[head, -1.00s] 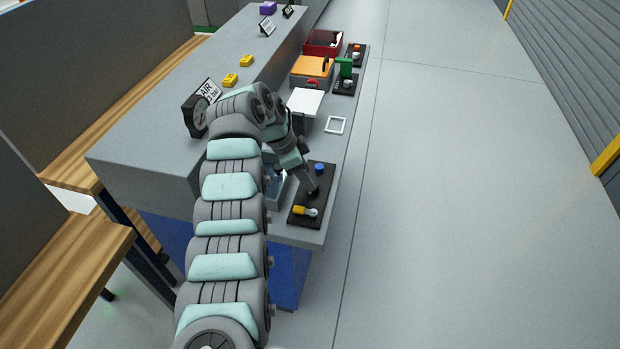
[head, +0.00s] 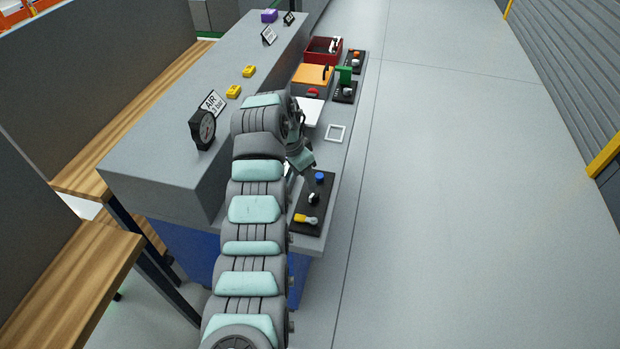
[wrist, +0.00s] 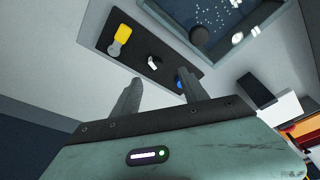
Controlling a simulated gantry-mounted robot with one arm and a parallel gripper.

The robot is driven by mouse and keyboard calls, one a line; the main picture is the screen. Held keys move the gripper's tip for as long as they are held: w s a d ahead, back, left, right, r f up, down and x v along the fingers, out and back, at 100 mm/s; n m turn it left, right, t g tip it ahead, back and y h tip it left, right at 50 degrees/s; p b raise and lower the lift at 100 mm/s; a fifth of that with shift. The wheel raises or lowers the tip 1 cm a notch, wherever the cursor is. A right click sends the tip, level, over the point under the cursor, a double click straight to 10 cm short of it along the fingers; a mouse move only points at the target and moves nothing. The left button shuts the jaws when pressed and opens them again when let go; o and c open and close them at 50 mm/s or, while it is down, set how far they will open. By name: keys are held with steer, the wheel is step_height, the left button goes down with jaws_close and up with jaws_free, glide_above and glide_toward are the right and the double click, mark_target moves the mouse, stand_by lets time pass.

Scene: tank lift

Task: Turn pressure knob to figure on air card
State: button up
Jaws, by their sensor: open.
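The air card (head: 212,103) stands on the upper shelf and seems to read "AIR 3 bar". A dark round gauge (head: 203,129) stands in front of it; its needle is too small to read. A black panel on the lower ledge (head: 303,229) carries a blue knob (head: 320,177), a black-and-white knob (head: 313,198) and a yellow lever (head: 306,219). In the wrist view, my gripper (wrist: 160,78) is open and empty, apart from the black-and-white knob (wrist: 154,62), which shows beyond the gap. One finger partly covers the blue knob (wrist: 181,81).
A clear-topped blue tray (wrist: 228,22) lies beside the panel. Farther along the ledge are a white square frame (head: 335,133), an orange box (head: 313,75), a red bin (head: 323,48) and more black panels. Yellow blocks (head: 249,71) sit on the shelf. The floor at right is clear.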

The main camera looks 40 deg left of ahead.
mark_target(314, 194)
steer(key=d+r+n+y+p, duration=0.2)
steer(key=d+n+y+p, duration=0.3)
steer(key=n+p, duration=0.6)
steer(key=shift+w+a+f+n+h+b, duration=0.1)
steer(key=shift+w+a+f+n+b, duration=0.35)
steer(key=shift+f, duration=1.15)
steer(key=shift+w+a+f+n+h+b, duration=0.1)
steer(key=shift+w+a+f+n+b, duration=0.35)
steer(key=shift+f, duration=1.2)
steer(key=shift+w+a+f+n+h+b, duration=0.25)
steer(key=shift+a+f, duration=0.35)
steer(key=shift+f, duration=1)
jaws_close()
